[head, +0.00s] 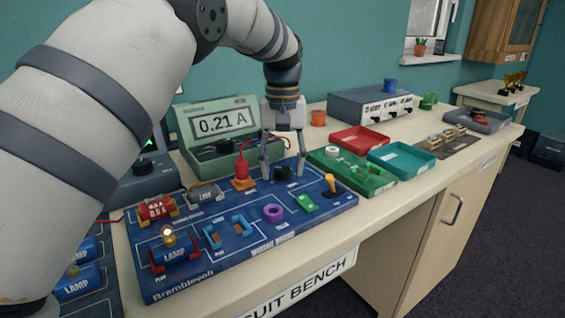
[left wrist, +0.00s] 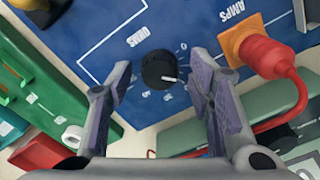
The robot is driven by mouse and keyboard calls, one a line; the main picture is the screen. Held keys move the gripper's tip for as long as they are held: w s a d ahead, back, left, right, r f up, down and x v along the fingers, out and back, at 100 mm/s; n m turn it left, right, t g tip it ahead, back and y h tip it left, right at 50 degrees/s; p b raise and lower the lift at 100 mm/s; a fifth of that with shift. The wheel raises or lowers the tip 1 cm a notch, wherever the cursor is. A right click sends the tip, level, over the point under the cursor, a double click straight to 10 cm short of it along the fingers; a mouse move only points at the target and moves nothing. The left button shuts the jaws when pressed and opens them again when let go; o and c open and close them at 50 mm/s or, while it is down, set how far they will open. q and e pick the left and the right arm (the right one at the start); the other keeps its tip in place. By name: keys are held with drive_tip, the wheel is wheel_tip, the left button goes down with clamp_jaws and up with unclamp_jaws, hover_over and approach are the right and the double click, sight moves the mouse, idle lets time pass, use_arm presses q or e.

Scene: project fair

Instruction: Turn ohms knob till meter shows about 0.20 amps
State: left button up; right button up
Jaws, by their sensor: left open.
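The meter (head: 219,126) stands behind the blue wiring board (head: 242,263) in the head view, and its display reads 0.21 A. The black ohms knob (left wrist: 158,69) is on the board in the left wrist view, with a white pointer mark on it. My left gripper (left wrist: 164,90) is open, with one finger on each side of the knob and gaps showing between. A small lamp bulb (head: 169,238) on the board is lit. My right gripper is not in view.
A red plug (left wrist: 264,57) with a cable sits close beside the gripper. A green board (head: 376,186), a red tray (head: 358,139) and a teal tray (head: 402,158) lie to the right. A grey power unit (head: 372,106) stands behind.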

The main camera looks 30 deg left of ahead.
sight(283, 168)
use_arm(q)
clamp_jaws()
drive_tip(key=shift+r+m+p, duration=0.35)
drive_tip(key=shift+m+p, duration=0.15)
drive_tip(key=shift+m, duration=0.3)
drive_tip(key=shift+f, duration=0.3)
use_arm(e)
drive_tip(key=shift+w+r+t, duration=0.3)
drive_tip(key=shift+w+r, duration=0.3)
use_arm(q)
unclamp_jaws()
wheel_tip(283, 168, up, 12)
